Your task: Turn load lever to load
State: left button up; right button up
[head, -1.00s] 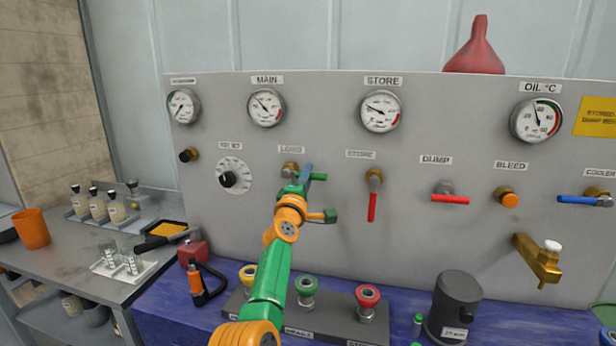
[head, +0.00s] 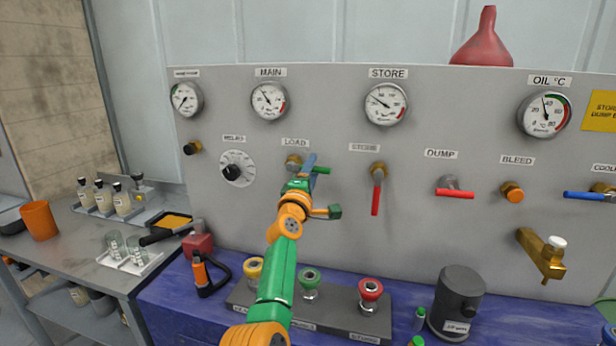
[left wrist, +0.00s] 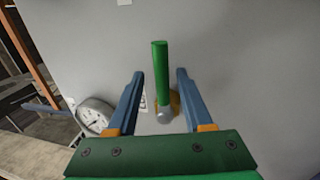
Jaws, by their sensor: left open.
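The load lever has a green handle (head: 321,170) and a brass base (head: 292,161) on the panel under the LOAD label. The handle points right in the head view, about level. My left gripper (head: 308,164) is at the lever, its blue fingers partly covering it. In the left wrist view the green handle (left wrist: 160,65) stands between the two open fingers of the left gripper (left wrist: 159,76), with a gap on each side. Its silver and brass pivot shows lower, between the fingers. My right gripper is not in view.
The red-handled store lever (head: 376,195) hangs down to the right. The relief dial (head: 237,169) is to the left. Coloured couplings stand on a dark block (head: 340,325) below, and an orange-handled tool (head: 199,274) lies left of them.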

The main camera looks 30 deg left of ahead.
pick_arm(q)
jog(key=v, duration=0.6)
jog(key=shift+s+a, duration=0.1)
dwell(0.3)
